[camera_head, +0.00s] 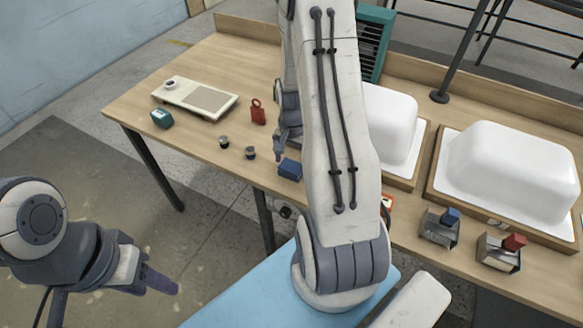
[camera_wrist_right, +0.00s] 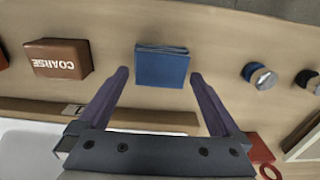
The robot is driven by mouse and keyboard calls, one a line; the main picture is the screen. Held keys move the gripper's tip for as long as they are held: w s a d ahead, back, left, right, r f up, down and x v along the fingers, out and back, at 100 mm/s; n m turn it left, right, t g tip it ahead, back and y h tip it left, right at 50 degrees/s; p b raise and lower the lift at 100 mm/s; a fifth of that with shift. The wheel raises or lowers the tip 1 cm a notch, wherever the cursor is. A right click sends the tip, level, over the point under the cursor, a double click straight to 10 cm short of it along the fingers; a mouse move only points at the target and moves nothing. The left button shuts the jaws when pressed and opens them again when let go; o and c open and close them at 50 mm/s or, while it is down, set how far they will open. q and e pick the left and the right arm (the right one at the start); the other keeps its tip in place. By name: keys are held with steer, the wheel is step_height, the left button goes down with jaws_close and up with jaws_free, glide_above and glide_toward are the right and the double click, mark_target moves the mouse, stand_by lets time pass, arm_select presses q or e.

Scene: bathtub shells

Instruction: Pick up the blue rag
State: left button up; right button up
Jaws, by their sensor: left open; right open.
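The blue rag (camera_head: 290,169) is a small folded block on the wooden table, near its front edge, just beside my right arm. In the right wrist view the rag (camera_wrist_right: 162,66) lies just ahead of the gap between the fingertips, roughly centred. My right gripper (camera_wrist_right: 160,77) is open and empty, with one purple finger on each side. In the head view the right gripper (camera_head: 282,150) is partly hidden by my arm and sits just behind the rag. My left gripper (camera_head: 162,284) is open and empty at lower left, away from the table.
A brown block marked COARSE (camera_wrist_right: 58,60) lies left of the rag in the wrist view. Two small round pots (camera_head: 224,142) (camera_head: 250,153) and a red tag (camera_head: 258,112) are close by. White tub shells (camera_head: 512,170) and metal holders (camera_head: 440,227) stand at right.

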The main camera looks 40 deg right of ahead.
steer(key=shift+f, duration=0.95)
steer(key=shift+c, duration=0.3)
steer(key=c, duration=1.1)
steer(key=shift+o, duration=0.2)
steer(key=shift+r, duration=0.2)
steer(key=shift+r, duration=0.25)
steer(key=r, duration=0.3)
steer(key=shift+s+d+r, duration=0.15)
steer(key=shift+s+r, duration=0.1)
steer(key=shift+r, duration=0.15)
steer(key=s+d+r+b, duration=0.1)
steer(key=s+d+r, duration=0.2)
steer(key=s+r, duration=0.3)
steer(key=s, duration=0.4)
steer(key=shift+s+d+r, duration=0.2)
steer(key=shift+s, duration=0.1)
